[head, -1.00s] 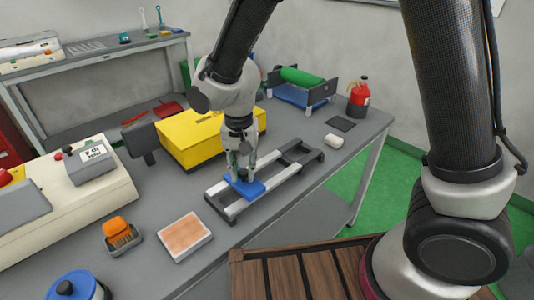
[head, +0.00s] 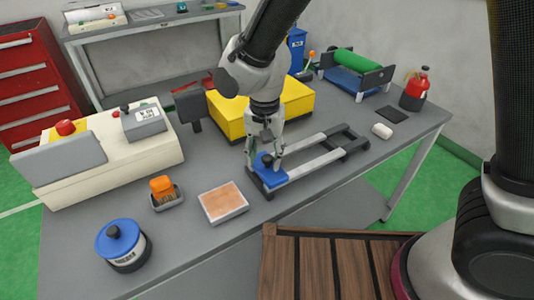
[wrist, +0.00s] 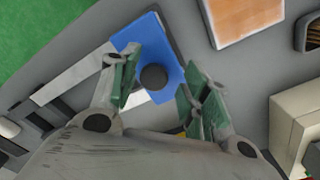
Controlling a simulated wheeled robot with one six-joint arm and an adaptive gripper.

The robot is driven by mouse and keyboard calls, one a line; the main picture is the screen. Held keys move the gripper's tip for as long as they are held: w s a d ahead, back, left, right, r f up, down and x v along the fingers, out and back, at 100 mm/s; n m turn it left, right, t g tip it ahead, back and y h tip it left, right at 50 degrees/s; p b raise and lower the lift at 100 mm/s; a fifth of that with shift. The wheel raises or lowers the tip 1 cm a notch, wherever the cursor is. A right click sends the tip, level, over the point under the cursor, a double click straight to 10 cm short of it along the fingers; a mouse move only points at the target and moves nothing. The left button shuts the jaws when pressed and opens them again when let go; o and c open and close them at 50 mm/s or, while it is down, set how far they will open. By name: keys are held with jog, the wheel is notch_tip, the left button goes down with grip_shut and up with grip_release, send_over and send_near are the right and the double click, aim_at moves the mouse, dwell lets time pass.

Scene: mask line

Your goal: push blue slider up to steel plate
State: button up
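The blue slider (head: 269,177) is a flat block with a black knob on top. It sits on the two pale rails (head: 316,159), at their near-left end by a dark end piece (head: 257,185). In the wrist view the slider (wrist: 141,37) lies against a dark grey strip along its right edge; I cannot tell whether this is the steel plate. My gripper (head: 264,164) points down over the slider. In the wrist view its green-padded fingers (wrist: 157,88) stand either side of the black knob (wrist: 153,77), with gaps visible.
A tan-topped tray (head: 223,203) lies left of the rail frame. A yellow box (head: 290,100) stands behind my gripper. A white piece (head: 382,131) and a dark pad (head: 392,115) lie beyond the rails' far end. A blue-lidded pot (head: 122,245) stands front left.

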aim_at(267, 159)
notch_tip(267, 159, up, 12)
dwell(0.7)
jog(key=s+d+r+t, duration=0.1)
jog(key=s+d+r, duration=0.1)
jog(key=d, duration=1.1)
jog(key=s+d+r+n+t, duration=0.1)
jog(key=s+d+r+t, duration=0.1)
jog(key=d, duration=1.2)
jog(key=s+d+r+t, duration=0.1)
jog(key=s+d+r, duration=0.3)
jog(key=d, duration=1)
notch_tip(267, 159, up, 2)
jog(key=shift+s+n, duration=0.15)
jog(key=shift+n, duration=0.25)
